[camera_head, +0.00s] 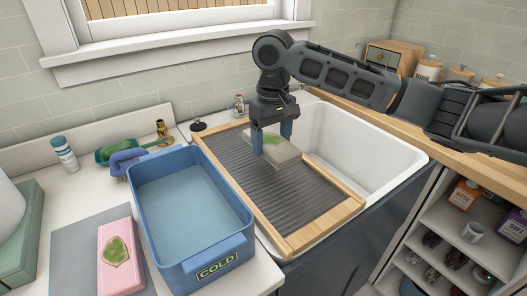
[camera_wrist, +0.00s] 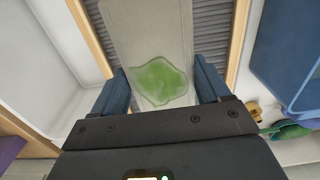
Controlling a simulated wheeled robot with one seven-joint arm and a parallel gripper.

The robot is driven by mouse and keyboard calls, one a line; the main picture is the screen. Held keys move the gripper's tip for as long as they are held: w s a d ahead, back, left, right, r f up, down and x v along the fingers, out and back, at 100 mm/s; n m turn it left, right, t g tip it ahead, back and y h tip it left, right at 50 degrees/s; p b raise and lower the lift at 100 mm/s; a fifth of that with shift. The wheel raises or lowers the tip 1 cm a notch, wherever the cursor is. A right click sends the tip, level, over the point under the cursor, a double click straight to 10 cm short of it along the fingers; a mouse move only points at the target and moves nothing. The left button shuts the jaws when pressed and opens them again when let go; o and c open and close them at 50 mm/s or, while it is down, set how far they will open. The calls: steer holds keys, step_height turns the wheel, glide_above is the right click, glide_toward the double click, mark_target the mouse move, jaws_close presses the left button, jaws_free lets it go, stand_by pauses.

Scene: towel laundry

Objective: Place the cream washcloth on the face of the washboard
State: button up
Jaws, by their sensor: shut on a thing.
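The cream washcloth (camera_head: 282,152) is a folded pale block with a green stain on top. My gripper (camera_head: 271,145) points down over the washboard and is shut on the washcloth, one blue finger at each side. In the wrist view the washcloth (camera_wrist: 146,38) lies between the two fingers (camera_wrist: 164,85), with its green patch near the palm. The washboard (camera_head: 300,201) has a grey ribbed face in a wooden frame and lies over the left part of the sink. The washcloth is over the ribbed face; I cannot tell whether it touches it.
A blue tub of water (camera_head: 190,215) marked COLD stands left of the washboard. A pink folded cloth (camera_head: 118,256) with a green patch lies on a grey mat. The white sink basin (camera_head: 365,150) is open at right.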

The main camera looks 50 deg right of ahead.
mark_target(264, 164)
steer(key=shift+w+a+f, duration=0.2)
steer(key=shift+w+f, duration=0.35)
steer(key=shift+w, duration=0.35)
steer(key=shift+w+f, duration=0.1)
steer(key=shift+f, duration=0.1)
steer(key=shift+f+p, duration=0.4)
steer(key=shift+f, duration=1.5)
steer(key=shift+f, duration=0.1)
steer(key=o, duration=1.2)
step_height(264, 164, up, 12)
steer(key=shift+r+b, duration=0.15)
steer(key=shift+b, duration=0.55)
